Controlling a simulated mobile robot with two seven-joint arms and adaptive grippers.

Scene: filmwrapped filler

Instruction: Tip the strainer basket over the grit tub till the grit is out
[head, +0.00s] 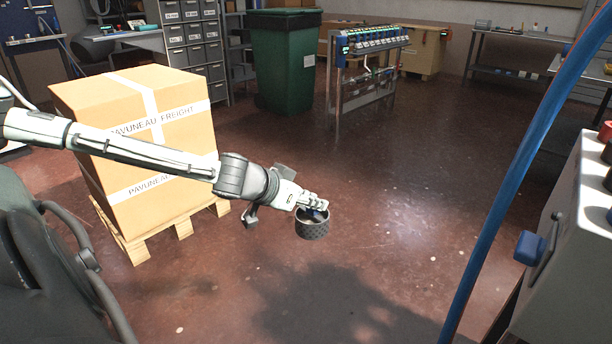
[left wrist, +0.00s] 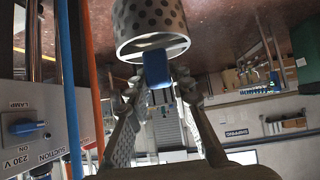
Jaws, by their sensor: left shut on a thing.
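The strainer basket (head: 312,227) is a small grey perforated cup, held in the air over the brown floor near the middle of the head view. It looks about upright with its mouth up; I cannot tell what lies inside. My left gripper (head: 312,203) is at its rim. In the left wrist view, which shows the room upside down, the basket (left wrist: 150,17) is at the top, and my left gripper (left wrist: 160,88) is shut on its blue tab (left wrist: 157,68). I see no tub that I can name as the grit tub. My right gripper is not in view.
A large carton (head: 150,135) on a wooden pallet (head: 136,247) stands behind my left arm. A green bin (head: 284,70) and a metal rack (head: 372,75) stand farther back. A grey machine (head: 575,235) with a blue hose (head: 497,215) is at right. The middle floor is clear.

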